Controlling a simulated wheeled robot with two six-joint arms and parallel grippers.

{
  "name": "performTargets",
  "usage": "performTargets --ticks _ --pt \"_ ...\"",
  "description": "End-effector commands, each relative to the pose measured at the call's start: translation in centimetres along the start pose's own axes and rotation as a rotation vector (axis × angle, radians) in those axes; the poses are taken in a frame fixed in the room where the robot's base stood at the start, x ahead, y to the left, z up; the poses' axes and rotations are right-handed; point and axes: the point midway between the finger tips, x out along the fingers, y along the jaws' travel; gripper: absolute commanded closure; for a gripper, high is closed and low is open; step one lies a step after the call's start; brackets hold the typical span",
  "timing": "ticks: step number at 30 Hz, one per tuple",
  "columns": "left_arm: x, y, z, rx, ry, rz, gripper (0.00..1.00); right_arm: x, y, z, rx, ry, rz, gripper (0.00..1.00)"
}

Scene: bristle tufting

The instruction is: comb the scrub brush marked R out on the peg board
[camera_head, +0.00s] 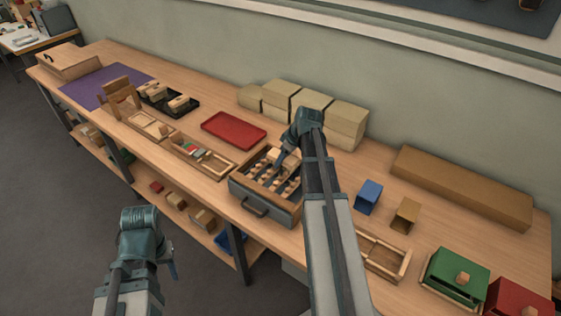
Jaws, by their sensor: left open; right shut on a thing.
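A grey open drawer box (262,208) with a front handle stands at the middle of the bench and holds several small wooden-topped pieces in dark slots. My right gripper (280,166) reaches down over this box and is shut on a small light-wood piece (274,154), partly hidden by the fingers. I cannot tell whether it is the brush. Black trays (166,100) further left hold wooden blocks that look like brushes. No letter R is legible, and I cannot pick out the peg board for certain. My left gripper (173,268) is open, in front of the bench and away from the objects.
A red tray (233,131) and a narrow divided wooden tray (200,157) lie left of the drawer box. Tan boxes (345,125) stand behind. A blue bin (368,196), a tan bin (405,215) and a green box (456,273) stand right. A purple mat (100,87) lies far left.

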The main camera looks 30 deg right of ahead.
Motion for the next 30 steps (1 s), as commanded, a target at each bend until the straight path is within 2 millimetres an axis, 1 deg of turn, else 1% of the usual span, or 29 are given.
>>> performTargets --ticks 1,6,14,19,20,30 --pt "0.1 0.0 0.0 0.000 0.000 0.000 0.50 0.1 0.7 0.0 0.001 -0.001 0.002 0.95" --pt "0.2 0.0 0.0 0.000 0.000 0.000 0.50 0.2 1.9 0.1 0.002 -0.002 0.003 0.95" --pt "0.2 0.0 0.0 0.000 0.000 0.000 0.50 0.2 2.0 0.2 0.000 -0.003 0.004 0.95" --pt "0.2 0.0 0.0 0.000 0.000 0.000 0.50 0.1 1.2 0.2 0.000 -0.005 0.003 0.95" --pt "0.1 0.0 0.0 0.000 0.000 0.000 0.50 0.1 0.9 0.3 0.000 -0.005 0.002 1.00" --pt "0.0 0.0 0.0 0.000 0.000 0.000 0.50 0.0 -1.8 0.2 -0.001 -0.005 -0.001 1.00"
